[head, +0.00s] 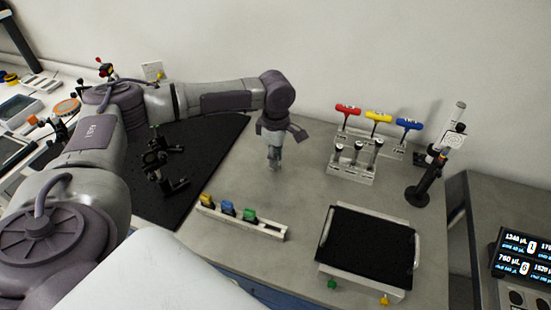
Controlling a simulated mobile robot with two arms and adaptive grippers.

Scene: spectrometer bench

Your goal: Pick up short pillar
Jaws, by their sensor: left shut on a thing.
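My left gripper (274,156) points down over the bare grey bench top, near the middle of the picture. Its fingers are closed together on a small, slim grey piece, which I take to be the short pillar. The fingers hide most of it, and I cannot tell whether its foot touches the bench. My right gripper is not in view.
A black breadboard (205,150) with dark optical mounts (160,165) lies left. A rail (243,221) with coloured blocks is in front. A rack (352,170) with coloured T-handles, a black post (425,185) and a black-topped tray (368,246) stand right. Bare bench surrounds the gripper.

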